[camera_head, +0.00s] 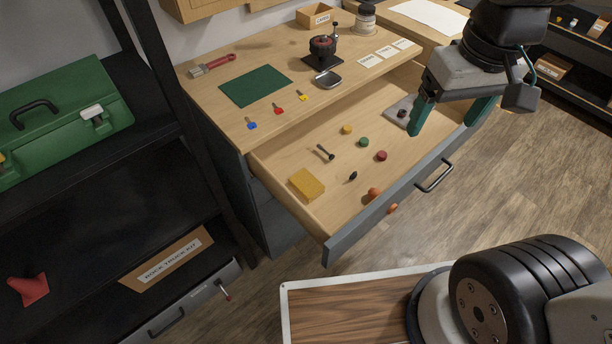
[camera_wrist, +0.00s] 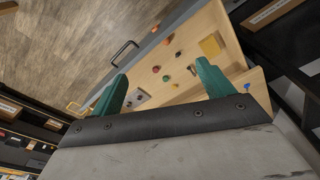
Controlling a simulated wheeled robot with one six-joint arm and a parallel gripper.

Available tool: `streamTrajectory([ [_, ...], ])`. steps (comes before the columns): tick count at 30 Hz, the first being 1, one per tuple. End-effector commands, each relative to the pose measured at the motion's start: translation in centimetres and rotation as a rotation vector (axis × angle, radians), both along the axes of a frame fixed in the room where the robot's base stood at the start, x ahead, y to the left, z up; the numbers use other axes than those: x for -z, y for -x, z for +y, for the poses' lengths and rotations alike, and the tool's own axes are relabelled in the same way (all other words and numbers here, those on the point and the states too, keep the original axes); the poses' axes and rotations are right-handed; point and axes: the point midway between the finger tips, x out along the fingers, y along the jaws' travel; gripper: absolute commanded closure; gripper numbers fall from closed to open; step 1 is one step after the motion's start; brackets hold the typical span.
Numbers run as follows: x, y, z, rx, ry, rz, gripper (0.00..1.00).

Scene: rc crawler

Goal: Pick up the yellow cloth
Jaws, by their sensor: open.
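The yellow cloth (camera_head: 307,184) looks like a flat, folded, roughly square piece. It lies in the open drawer (camera_head: 290,211), near the drawer's left front corner. It also shows in the wrist view (camera_wrist: 210,46), beyond the right finger. My gripper (camera_head: 449,117) is open and empty, with two green fingers apart. It is above the right end of the drawer, well to the right of the cloth and not touching it. In the wrist view my gripper (camera_wrist: 160,92) has its fingers spread toward the drawer.
Small coloured knobs and a little mallet (camera_head: 325,152) lie in the drawer right of the cloth. The bench top (camera_head: 215,90) above holds a green mat (camera_head: 256,86) and tools. A dark shelf with a green toolbox (camera_head: 60,125) stands left.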

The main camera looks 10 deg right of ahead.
Motion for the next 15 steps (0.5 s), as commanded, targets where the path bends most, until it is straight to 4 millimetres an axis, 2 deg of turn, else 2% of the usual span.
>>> streamTrajectory([
  [1,1.2,-1.8,1.1,-0.04,0.002,0.021,0.2],
  [6,5.7,-7.1,5.3,-0.163,0.008,0.043,0.2],
  [8,7.6,-8.7,6.9,-0.206,0.01,0.05,0.2],
  [12,12.8,-11.5,11.0,-0.303,0.016,0.068,0.2],
  [15,16.7,-12.7,13.7,-0.368,0.022,0.08,0.2],
])
